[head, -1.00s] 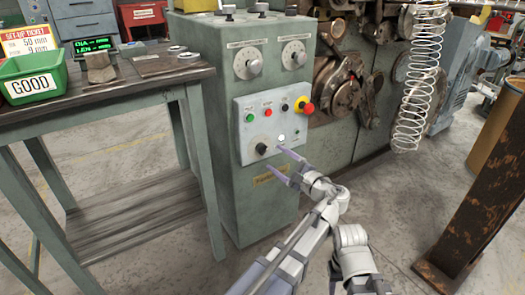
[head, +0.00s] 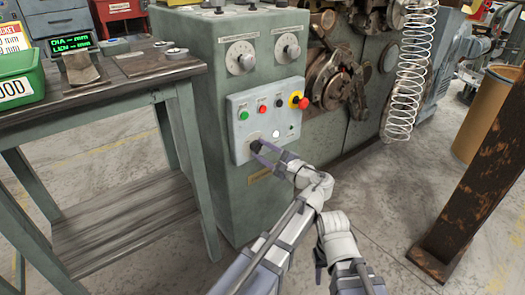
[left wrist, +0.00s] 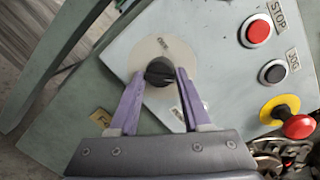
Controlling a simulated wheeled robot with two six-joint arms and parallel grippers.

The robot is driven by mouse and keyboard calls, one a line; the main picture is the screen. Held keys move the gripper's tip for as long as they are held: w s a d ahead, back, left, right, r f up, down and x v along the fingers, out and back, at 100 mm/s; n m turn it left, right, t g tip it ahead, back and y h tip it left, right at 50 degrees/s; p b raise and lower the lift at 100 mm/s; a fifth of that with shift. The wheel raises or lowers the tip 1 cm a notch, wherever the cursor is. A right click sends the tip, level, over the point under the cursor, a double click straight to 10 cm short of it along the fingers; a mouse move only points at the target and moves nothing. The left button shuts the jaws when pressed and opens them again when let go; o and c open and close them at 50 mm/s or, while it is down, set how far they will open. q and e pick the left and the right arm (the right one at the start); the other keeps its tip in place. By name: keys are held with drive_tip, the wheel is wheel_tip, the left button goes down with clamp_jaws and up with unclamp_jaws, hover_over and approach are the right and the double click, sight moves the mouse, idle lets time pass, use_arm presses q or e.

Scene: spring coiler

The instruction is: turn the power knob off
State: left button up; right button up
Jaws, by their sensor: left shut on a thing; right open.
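The power knob is a small black knob on a round pale dial, low on the control panel; in the left wrist view the knob (left wrist: 160,71) sits between my two purple fingers. In the head view the knob (head: 255,146) is partly hidden by the fingers. My left gripper (head: 260,150) is at the panel, shut on the knob, with one finger on each side; it also shows in the left wrist view (left wrist: 159,77). The dial lettering is too small to read surely.
The light grey panel (head: 240,130) also carries a green button (head: 244,115), a red button (head: 262,109), a black button (head: 278,102) and a red emergency stop (head: 303,103) on yellow. A white lamp (head: 276,134) is close to the knob. A workbench (head: 120,82) stands at left.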

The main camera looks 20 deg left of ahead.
use_arm(q)
clamp_jaws()
drive_tip(key=shift+r, duration=0.1)
drive_tip(key=n+p, duration=0.1)
drive_tip(key=n, duration=0.2)
drive_tip(key=n+p, duration=0.1)
drive_tip(key=n, duration=0.2)
drive_tip(key=shift+r+n+h, duration=0.2)
drive_tip(key=shift+n+h, duration=0.1)
drive_tip(key=shift+h, duration=0.1)
drive_tip(key=n+p, duration=0.1)
drive_tip(key=n, duration=0.4)
drive_tip(key=shift+h, duration=0.4)
drive_tip(key=n+t, duration=0.1)
drive_tip(key=n, duration=0.3)
drive_tip(key=shift+s+a+n+h, duration=0.1)
drive_tip(key=shift+s+n+h, duration=0.05)
drive_tip(key=shift+n+h, duration=0.25)
